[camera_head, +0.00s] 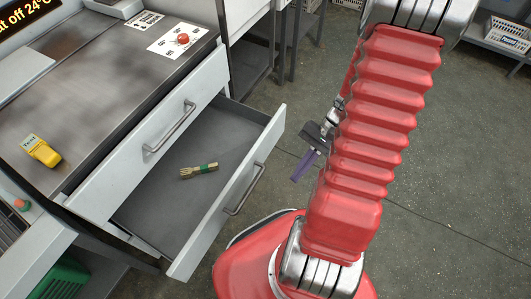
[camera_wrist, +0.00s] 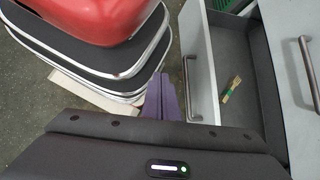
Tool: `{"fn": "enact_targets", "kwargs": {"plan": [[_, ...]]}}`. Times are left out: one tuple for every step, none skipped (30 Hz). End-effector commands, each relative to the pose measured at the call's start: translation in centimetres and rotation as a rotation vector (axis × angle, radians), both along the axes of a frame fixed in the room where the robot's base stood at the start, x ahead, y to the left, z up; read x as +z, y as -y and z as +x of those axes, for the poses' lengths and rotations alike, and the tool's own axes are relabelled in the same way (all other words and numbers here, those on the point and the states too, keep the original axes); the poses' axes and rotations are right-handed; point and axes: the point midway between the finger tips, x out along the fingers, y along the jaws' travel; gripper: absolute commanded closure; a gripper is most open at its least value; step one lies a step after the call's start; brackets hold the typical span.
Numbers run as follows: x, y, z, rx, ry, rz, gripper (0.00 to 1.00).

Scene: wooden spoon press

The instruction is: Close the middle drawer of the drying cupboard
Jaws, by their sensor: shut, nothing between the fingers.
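The drying cupboard (camera_head: 95,101) stands at the left in the head view. Its open drawer (camera_head: 277,117), just below the closed top drawer (camera_head: 190,90), is pulled well out. The drawer has a grey bar handle (camera_head: 243,190) on its white front and holds a small wooden bundle with a green band (camera_head: 199,171). The wrist view also shows the drawer front (camera_wrist: 203,65), its handle (camera_wrist: 190,88) and the bundle (camera_wrist: 231,89). My gripper (camera_head: 297,178), with purple fingers, is shut and empty, to the right of the drawer front and apart from it. It also shows in the wrist view (camera_wrist: 160,82).
The cupboard top carries a yellow tagged item (camera_head: 42,150) and a red knob (camera_head: 182,38) on a white plate. A green crate (camera_head: 62,279) is at the lower left. Grey floor (camera_head: 440,190) lies open at the right. A shelf with white baskets (camera_head: 507,35) stands far right.

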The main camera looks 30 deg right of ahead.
Motion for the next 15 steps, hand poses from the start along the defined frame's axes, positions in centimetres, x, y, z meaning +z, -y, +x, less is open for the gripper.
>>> {"fn": "enact_targets", "kwargs": {"plan": [[-0.7,0.0,-0.3,-0.034,-0.015,0.033,1.0],[-1.1,0.0,-0.3,-0.054,-0.021,0.051,1.0],[-1.6,0.0,-0.4,-0.08,-0.028,0.074,1.0],[-2.0,0.0,-0.5,-0.099,-0.034,0.093,1.0],[-2.3,0.0,-0.5,-0.12,-0.039,0.111,1.0],[-2.8,-0.1,-0.6,-0.146,-0.047,0.136,1.0],[-3.1,-0.1,-0.7,-0.168,-0.052,0.155,1.0],[-3.5,-0.1,-0.7,-0.187,-0.057,0.173,1.0],[-3.9,-0.2,-0.8,-0.215,-0.063,0.198,1.0],[-4.3,-0.2,-0.8,-0.236,-0.067,0.216,1.0],[-4.6,-0.2,-0.8,-0.256,-0.072,0.234,1.0],[-5.1,-0.2,-0.8,-0.285,-0.077,0.26,1.0],[-5.4,-0.3,-0.8,-0.305,-0.081,0.279,1.0],[-5.8,-0.3,-0.8,-0.326,-0.084,0.297,1.0],[-6.2,-0.3,-0.8,-0.355,-0.088,0.321,1.0]]}}
